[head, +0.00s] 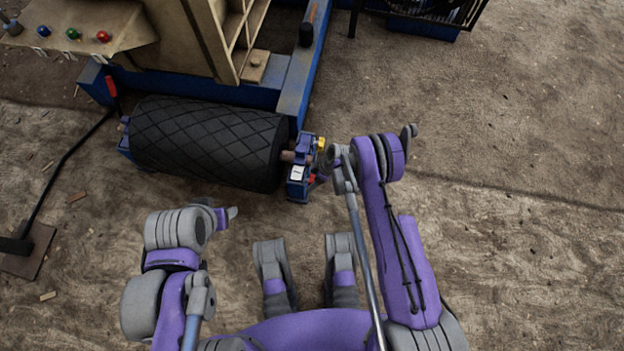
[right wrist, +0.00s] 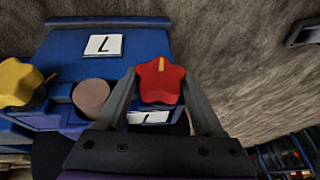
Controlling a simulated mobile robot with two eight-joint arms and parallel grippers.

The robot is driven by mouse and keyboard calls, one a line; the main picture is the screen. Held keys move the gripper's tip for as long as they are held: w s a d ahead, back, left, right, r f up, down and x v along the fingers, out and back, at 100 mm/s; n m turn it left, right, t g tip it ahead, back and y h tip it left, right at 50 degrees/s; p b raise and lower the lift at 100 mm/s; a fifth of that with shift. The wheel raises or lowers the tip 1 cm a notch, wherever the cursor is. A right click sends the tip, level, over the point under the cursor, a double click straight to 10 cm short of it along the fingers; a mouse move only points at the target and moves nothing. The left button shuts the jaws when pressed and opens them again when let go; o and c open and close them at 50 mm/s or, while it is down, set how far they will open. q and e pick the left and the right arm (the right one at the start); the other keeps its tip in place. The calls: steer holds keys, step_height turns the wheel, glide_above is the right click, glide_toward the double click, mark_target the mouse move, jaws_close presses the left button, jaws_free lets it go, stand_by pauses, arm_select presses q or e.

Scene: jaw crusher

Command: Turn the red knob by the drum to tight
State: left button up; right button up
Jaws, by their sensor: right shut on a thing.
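The black drum (head: 205,140) with a diamond-pattern surface lies at the foot of the machine in the head view. At its right end is a blue bearing block (head: 297,190). The red knob (right wrist: 161,88) is star-shaped with a yellow line on its face, which points up in the right wrist view. My right gripper (right wrist: 160,82) is shut on the red knob, one finger on each side. In the head view only a little red shows by the block. My left gripper (head: 230,214) is away from the drum; its fingers are too small to read.
A yellow knob (right wrist: 20,82) sits left of the red one, on the same blue block. A white label (right wrist: 103,45) lies above; another below the red knob is partly hidden. A control panel (head: 80,30) with coloured buttons is at upper left. The ground at right is clear.

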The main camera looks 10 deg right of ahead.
steer(key=shift+w+m+g+y, duration=0.15)
steer(key=shift+m+g+y, duration=0.4)
steer(key=shift+g, duration=1.35)
steer(key=o, duration=1.4)
steer(key=p+v, duration=0.2)
steer(key=v, duration=0.8)
steer(key=shift+w+d+r, duration=0.2)
steer(key=shift+d, duration=0.2)
